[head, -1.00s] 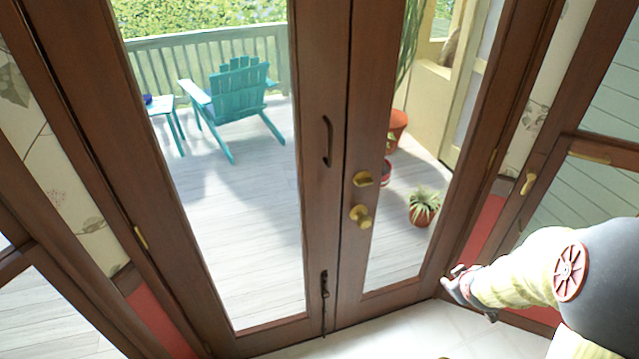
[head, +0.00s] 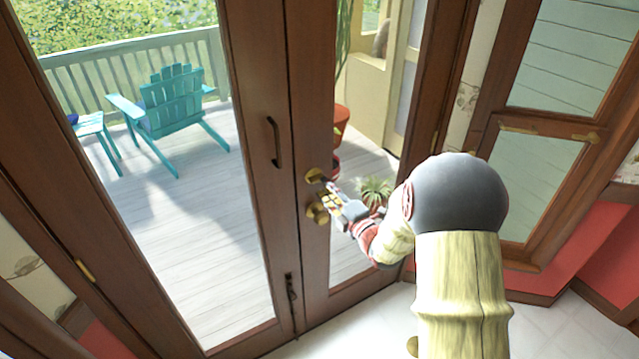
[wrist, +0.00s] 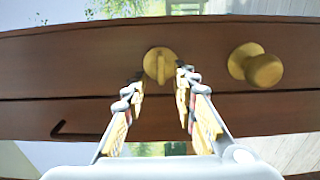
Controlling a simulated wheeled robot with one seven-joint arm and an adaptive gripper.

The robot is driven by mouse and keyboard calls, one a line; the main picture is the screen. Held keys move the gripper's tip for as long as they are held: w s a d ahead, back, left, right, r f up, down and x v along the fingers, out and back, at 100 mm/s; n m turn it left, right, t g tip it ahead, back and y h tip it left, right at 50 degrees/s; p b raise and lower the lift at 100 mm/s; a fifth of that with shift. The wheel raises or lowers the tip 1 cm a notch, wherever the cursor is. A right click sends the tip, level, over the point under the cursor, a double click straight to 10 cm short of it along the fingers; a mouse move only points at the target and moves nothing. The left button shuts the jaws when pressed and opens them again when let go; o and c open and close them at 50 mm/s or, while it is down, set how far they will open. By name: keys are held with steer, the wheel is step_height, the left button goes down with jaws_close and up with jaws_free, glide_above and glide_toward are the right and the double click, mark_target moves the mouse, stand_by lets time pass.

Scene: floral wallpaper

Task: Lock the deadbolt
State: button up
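The brass deadbolt (head: 314,174) is on the right-hand wooden door, above a round brass knob (head: 317,213). In the wrist view the deadbolt (wrist: 159,65) shows a round plate with a raised thumb-turn, lying just beyond and between my fingertips. The knob (wrist: 256,66) is to its right there. My gripper (head: 333,192) is right in front of the door near the deadbolt. In the wrist view my gripper (wrist: 160,80) has its two fingers apart, one on each side of the thumb-turn, with nothing clamped between them. I cannot tell whether a fingertip touches the plate.
The left door has a dark pull handle (head: 274,142) and a dark bolt (head: 291,291) low down. Glass panes show a deck with a teal chair (head: 173,100) and a potted plant (head: 375,191) outside. A window with wooden frame (head: 541,150) stands to the right. White floor lies below.

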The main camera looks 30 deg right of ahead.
mark_target(319, 181)
steer(key=shift+w+b, duration=0.3)
steer(key=shift+w, duration=1.95)
jaws_close()
